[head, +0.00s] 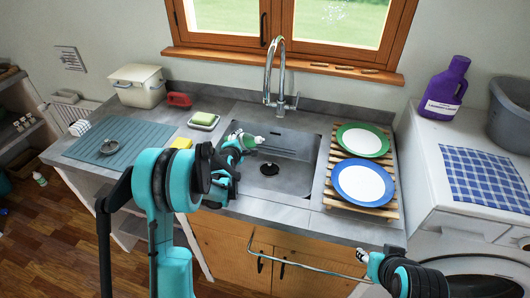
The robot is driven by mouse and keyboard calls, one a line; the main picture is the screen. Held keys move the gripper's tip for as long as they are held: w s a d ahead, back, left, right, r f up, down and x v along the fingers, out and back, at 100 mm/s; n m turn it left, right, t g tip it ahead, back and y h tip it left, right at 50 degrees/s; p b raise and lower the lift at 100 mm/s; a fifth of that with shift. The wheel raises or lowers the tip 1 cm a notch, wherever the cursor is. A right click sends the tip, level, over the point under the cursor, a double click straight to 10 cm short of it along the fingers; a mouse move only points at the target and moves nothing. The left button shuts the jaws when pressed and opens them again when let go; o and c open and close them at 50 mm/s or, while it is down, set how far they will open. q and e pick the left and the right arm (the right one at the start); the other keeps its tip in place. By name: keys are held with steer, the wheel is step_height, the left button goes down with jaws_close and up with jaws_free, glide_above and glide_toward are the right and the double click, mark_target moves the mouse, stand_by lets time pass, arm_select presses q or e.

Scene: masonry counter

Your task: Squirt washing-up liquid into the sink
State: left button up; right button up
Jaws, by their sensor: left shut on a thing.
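My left gripper (237,146) is over the left edge of the sink, shut on a small white and green bottle (250,141). The bottle is tilted nearly flat, with its pale tip pointing right over the sink; the gripper hides part of it. The grey sink (290,178) has a dark round drain, and no liquid can be made out in it. My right gripper (363,257) is low at the right, in front of the counter and apart from the sink. Its fingers are too small to tell open or shut.
A chrome tap (275,75) stands behind the sink. A wooden rack (341,199) with green-rimmed (362,141) and blue-rimmed (364,184) plates is right of it. A green sponge in a dish (203,121), yellow sponge (181,143) and blue mat (105,152) lie left. A metal rail (305,267) fronts the cupboard.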

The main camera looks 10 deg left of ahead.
arm_select(q)
steer(key=shift+w+a+r, duration=0.1)
steer(key=shift+r, duration=0.05)
arm_select(e)
steer(key=shift+w+a+r, duration=0.1)
steer(key=shift+r, duration=0.05)
arm_select(q)
steer(key=shift+r, duration=0.1)
arm_select(e)
steer(key=shift+r, duration=0.1)
arm_select(q)
steer(key=shift+r+p, duration=0.2)
steer(key=shift+p, duration=0.1)
arm_select(e)
steer(key=shift+r, duration=0.15)
arm_select(q)
steer(key=shift+r, duration=0.2)
arm_select(e)
steer(key=shift+r, duration=0.15)
arm_select(q)
steer(key=shift+a+r+p, duration=0.1)
steer(key=shift+r+p, duration=0.2)
steer(key=shift+p, duration=0.1)
arm_select(e)
steer(key=shift+r, duration=0.15)
steer(key=shift+a, duration=0.1)
